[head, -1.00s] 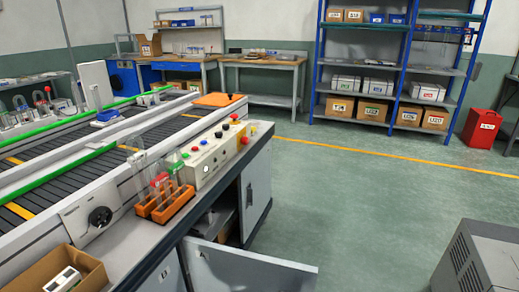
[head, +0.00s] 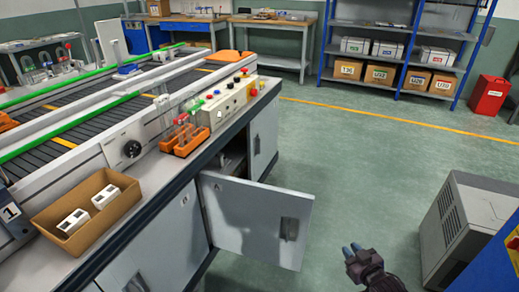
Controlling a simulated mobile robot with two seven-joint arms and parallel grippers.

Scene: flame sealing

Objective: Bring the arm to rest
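My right gripper (head: 351,249) shows at the bottom of the head view, right of centre, over the green floor. My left gripper is not in view.
The workbench along the left carries a conveyor (head: 70,125), an orange rack (head: 190,137) with tubes, a control box (head: 228,104) and a cardboard box (head: 75,227) holding white items. A grey machine (head: 468,225) stands at right. Floor between is clear.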

